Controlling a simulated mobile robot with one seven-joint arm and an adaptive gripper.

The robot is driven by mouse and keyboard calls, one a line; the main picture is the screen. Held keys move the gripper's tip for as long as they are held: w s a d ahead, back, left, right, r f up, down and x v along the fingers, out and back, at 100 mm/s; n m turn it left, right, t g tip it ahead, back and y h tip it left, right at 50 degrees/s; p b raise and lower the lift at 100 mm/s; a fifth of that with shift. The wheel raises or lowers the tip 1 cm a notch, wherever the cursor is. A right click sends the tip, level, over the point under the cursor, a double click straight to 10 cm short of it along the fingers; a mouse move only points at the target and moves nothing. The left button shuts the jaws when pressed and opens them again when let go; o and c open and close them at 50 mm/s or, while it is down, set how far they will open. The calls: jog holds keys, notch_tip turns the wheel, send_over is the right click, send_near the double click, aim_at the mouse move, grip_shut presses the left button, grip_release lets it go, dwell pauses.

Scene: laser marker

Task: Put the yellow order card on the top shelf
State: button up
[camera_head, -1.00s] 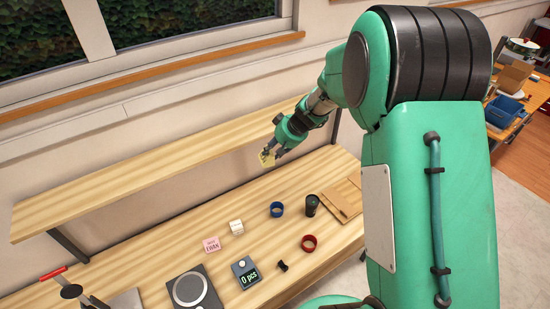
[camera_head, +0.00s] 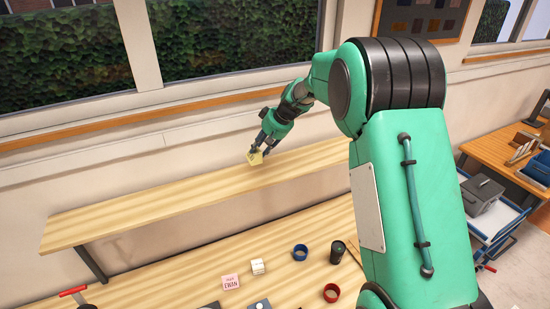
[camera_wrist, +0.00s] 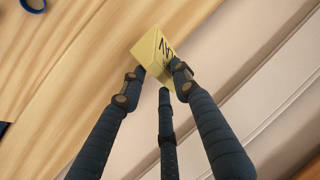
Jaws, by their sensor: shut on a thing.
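The yellow order card (camera_head: 255,158) is small and pale yellow, with dark lettering that shows in the wrist view (camera_wrist: 150,52). My gripper (camera_head: 259,149) is shut on it; in the wrist view the dark fingers (camera_wrist: 158,76) close around its lower part. The top shelf (camera_head: 160,206) is a long light wood board along the wall. In the head view the card appears over the shelf's back edge, toward its right part. I cannot tell the exact gap between card and shelf. The shelf's bare surface shows on the left.
Below, the workbench (camera_head: 190,275) holds a pink card (camera_head: 231,282), a white block (camera_head: 258,267), a blue ring (camera_head: 300,252), a red ring (camera_head: 331,293) and a dark cup (camera_head: 338,252). The wall and window ledge (camera_head: 130,124) stand behind the shelf. The shelf looks empty.

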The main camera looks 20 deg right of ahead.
aim_at(259, 160)
jog(key=shift+w+a+r, duration=0.25)
jog(key=shift+w+a, duration=0.1)
jog(key=shift+f, duration=0.15)
jog(key=shift+f+b, duration=0.65)
jog(key=shift+f, duration=2.6)
grip_shut()
jog(key=shift+f+b, duration=0.5)
jog(key=shift+b, duration=0.05)
jog(key=o, duration=1.3)
grip_release()
jog(key=shift+s+r, duration=0.1)
jog(key=v, duration=1.1)
jog(key=shift+s+d+r, duration=0.15)
jog(key=shift+d+r, duration=0.1)
jog(key=shift+r, duration=0.05)
